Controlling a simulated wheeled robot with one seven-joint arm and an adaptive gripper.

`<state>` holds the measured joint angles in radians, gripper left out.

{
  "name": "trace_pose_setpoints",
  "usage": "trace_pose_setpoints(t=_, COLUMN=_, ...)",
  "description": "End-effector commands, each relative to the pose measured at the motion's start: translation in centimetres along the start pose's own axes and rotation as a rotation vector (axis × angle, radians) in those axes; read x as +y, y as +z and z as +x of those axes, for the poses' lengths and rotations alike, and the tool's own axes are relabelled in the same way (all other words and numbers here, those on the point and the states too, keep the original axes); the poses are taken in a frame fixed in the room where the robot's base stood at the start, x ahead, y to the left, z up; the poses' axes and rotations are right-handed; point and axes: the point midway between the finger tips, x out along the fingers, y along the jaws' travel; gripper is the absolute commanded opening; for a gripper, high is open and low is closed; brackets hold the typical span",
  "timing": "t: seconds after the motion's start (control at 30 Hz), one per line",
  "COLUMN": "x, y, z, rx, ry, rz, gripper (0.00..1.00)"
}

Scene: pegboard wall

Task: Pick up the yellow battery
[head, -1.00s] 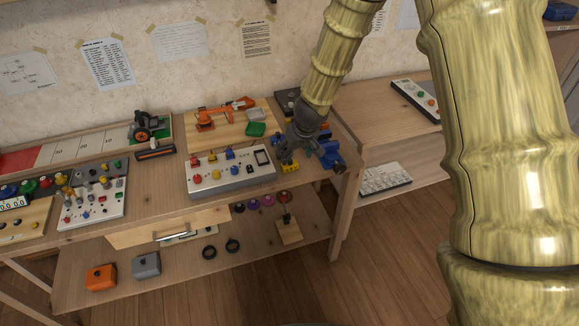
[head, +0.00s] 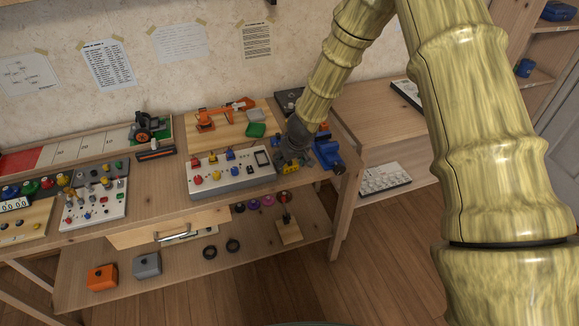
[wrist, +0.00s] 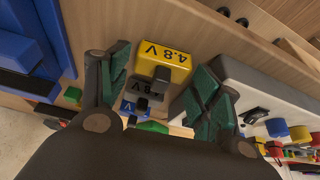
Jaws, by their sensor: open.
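The yellow battery (wrist: 165,60) is a small block marked "4.8 V" on the wooden bench top. It stands between and just beyond the fingertips of my gripper (wrist: 158,84) in the wrist view, close to the bench's front edge. My gripper is open, with dark green finger pads apart on either side. In the head view the yellow battery (head: 289,167) shows just in front of my gripper (head: 292,160). A grey block (wrist: 147,88), also marked "4.8 V", and a blue block (wrist: 138,106) stand behind it in a row.
A white-and-grey control box (head: 232,172) with coloured knobs stands close on the left in the head view. A blue vise (head: 329,152) is close on the right. The bench's front edge is near the battery, with a lower shelf below.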

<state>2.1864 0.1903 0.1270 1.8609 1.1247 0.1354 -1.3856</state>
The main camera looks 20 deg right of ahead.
Motion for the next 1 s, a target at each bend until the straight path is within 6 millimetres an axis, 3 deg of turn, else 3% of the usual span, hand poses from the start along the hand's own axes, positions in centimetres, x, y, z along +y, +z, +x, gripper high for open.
trace_pose_setpoints(t=0.3, x=0.0, y=-0.01, z=0.28, rx=0.0, ry=0.0, rz=-0.001, gripper=0.64)
trace_pose_setpoints(t=0.5, x=-0.01, y=0.0, z=0.28, rx=0.0, ry=0.0, rz=0.0, gripper=0.28)
trace_pose_setpoints(t=1.0, x=-0.09, y=-0.36, z=-0.49, rx=0.001, ry=0.0, rz=-0.002, gripper=0.27)
